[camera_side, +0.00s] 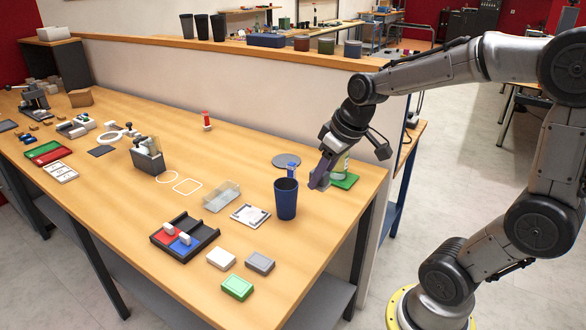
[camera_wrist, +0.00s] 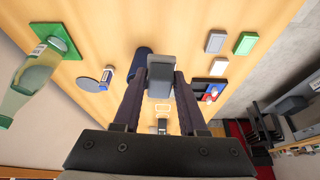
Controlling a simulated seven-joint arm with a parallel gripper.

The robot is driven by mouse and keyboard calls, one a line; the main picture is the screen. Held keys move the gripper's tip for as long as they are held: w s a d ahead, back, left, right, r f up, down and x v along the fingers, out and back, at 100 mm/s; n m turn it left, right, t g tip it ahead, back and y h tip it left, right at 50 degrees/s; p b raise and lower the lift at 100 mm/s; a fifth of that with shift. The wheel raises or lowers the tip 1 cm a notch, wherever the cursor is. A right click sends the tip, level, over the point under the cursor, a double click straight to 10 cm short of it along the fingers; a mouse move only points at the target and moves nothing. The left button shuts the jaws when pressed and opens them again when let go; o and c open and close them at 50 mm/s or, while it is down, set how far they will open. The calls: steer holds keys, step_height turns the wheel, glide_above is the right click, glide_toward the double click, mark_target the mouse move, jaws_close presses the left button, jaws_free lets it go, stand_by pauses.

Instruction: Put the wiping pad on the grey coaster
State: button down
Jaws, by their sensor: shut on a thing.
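My gripper (camera_side: 318,182) is shut on a grey block, which I take as the wiping pad (camera_wrist: 160,72). In the wrist view the pad sits between the two dark fingertips (camera_wrist: 160,84). In the side view the fingers mostly hide it. The gripper is above the table's right end, between the blue cup and the green mat. The grey coaster (camera_side: 286,160) is a flat round disc on the table, behind and left of the gripper. It also shows left of the fingers in the wrist view (camera_wrist: 87,84). A small blue and white item (camera_side: 291,170) stands at its near edge.
A dark blue cup (camera_side: 286,199) stands close to the gripper's left. A bottle (camera_wrist: 32,80) stands on a green mat (camera_side: 346,181) behind the gripper. White (camera_side: 221,258), grey (camera_side: 260,262) and green (camera_side: 238,287) blocks lie nearer the front, beside a divided tray (camera_side: 197,250).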

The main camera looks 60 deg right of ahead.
steer(key=w+d+r+m, duration=0.1)
steer(key=w+d+r, duration=0.1)
steer(key=w+d, duration=0.45)
steer(key=m+h, duration=0.1)
steer(key=m, duration=0.2)
glide_above(290, 159)
steer(key=s+a, duration=0.4)
steer(key=a, duration=0.1)
steer(key=shift+g, duration=0.3)
step_height(290, 159, down, 14)
steer(key=shift+a, duration=0.1)
steer(key=shift+w+d+f, duration=0.25)
steer(key=shift+w+f, duration=0.2)
steer(key=shift+f, duration=0.15)
steer(key=shift+w+f, duration=0.1)
steer(key=shift+f, duration=1.55)
steer(key=shift+f, duration=0.2)
